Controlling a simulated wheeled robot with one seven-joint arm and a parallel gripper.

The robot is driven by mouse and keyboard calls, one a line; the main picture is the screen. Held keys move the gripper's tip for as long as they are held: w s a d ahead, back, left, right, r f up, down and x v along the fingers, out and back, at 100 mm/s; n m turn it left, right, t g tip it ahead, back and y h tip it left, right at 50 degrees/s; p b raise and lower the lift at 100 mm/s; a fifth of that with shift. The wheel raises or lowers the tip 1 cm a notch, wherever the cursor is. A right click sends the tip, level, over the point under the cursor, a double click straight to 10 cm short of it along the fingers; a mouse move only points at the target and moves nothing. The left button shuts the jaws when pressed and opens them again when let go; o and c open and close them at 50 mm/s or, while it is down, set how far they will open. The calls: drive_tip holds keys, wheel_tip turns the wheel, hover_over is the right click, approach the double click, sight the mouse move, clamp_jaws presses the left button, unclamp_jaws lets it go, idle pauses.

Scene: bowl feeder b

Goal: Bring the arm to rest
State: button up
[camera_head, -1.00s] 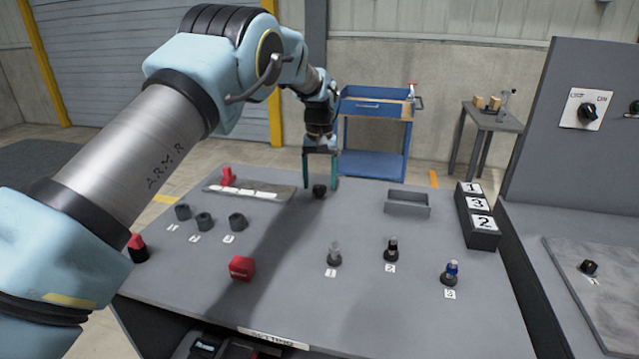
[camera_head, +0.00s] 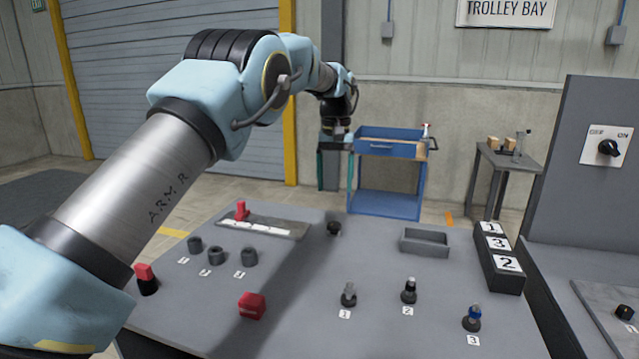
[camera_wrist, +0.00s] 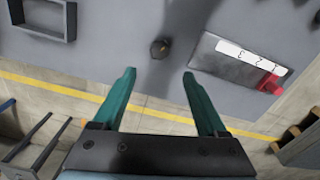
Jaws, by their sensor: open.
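My gripper (camera_head: 335,184) is at the end of my outstretched arm, raised above the far edge of the grey table (camera_head: 310,290). In the wrist view its two green fingers (camera_wrist: 160,76) are spread apart with nothing between them. A small dark round piece (camera_head: 334,228) stands on the table below and nearer than the gripper. It also shows in the wrist view (camera_wrist: 159,47), beyond the fingertips and apart from them.
A grey plate with a red part (camera_head: 241,210), several dark rings (camera_head: 213,255), a red block (camera_head: 252,305) and numbered pegs (camera_head: 409,291) are on the table. A grey tray (camera_head: 425,243) lies right. A blue trolley (camera_head: 385,205) stands behind.

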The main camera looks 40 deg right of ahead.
drive_tip(key=w+a+n, duration=0.1)
drive_tip(key=w+a, duration=0.4)
drive_tip(key=a, duration=0.5)
drive_tip(key=w+a+n, duration=0.2)
drive_tip(key=w+a, duration=0.2)
drive_tip(key=a, duration=0.6)
drive_tip(key=w+a+n, duration=0.1)
drive_tip(key=w+a, duration=0.4)
drive_tip(key=a, duration=0.5)
drive_tip(key=s+a+f+n+t, duration=0.1)
drive_tip(key=s+a, duration=0.2)
drive_tip(key=a, duration=0.6)
drive_tip(key=s+a+f+n, duration=0.1)
drive_tip(key=s+a+f, duration=0.1)
drive_tip(key=a, duration=0.6)
drive_tip(key=s+a+f+n, duration=0.1)
drive_tip(key=s+a+f, duration=0.2)
drive_tip(key=s+a, duration=0.8)
drive_tip(key=shift+s+a+n+t, duration=0.3)
drive_tip(key=shift+a+n, duration=0.1)
drive_tip(key=shift+a, duration=0.1)
